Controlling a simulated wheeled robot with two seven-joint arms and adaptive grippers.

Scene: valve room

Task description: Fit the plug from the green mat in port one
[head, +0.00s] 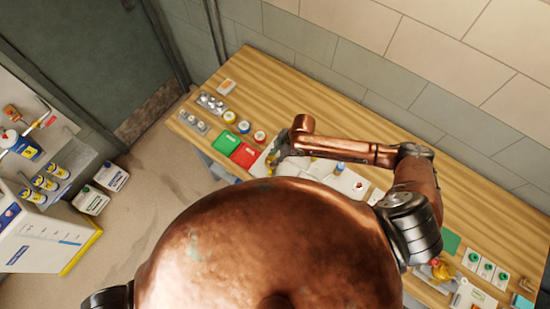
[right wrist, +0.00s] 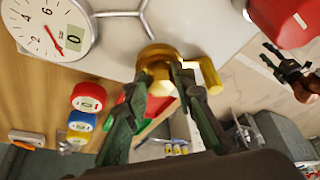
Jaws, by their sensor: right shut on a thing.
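My right gripper (right wrist: 164,84) is shut on a brass-coloured plug (right wrist: 158,58) with a short side arm in the right wrist view. The plug is just in front of a pale panel (right wrist: 190,22); whether it touches the panel is unclear. In the head view my right gripper (head: 273,157) is over the bench, partly hidden by my own arm. The green mat (head: 225,143) lies left of it and looks empty. Port one cannot be picked out in either view.
The wooden bench (head: 240,80) runs along the tiled wall. A red mat (head: 244,156) lies beside the green one. Tape rolls (right wrist: 88,95) and a dial gauge (right wrist: 45,28) are near my right gripper. Several green-topped fittings (head: 487,268) stand at the right. Bottles (head: 45,183) stand at the left.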

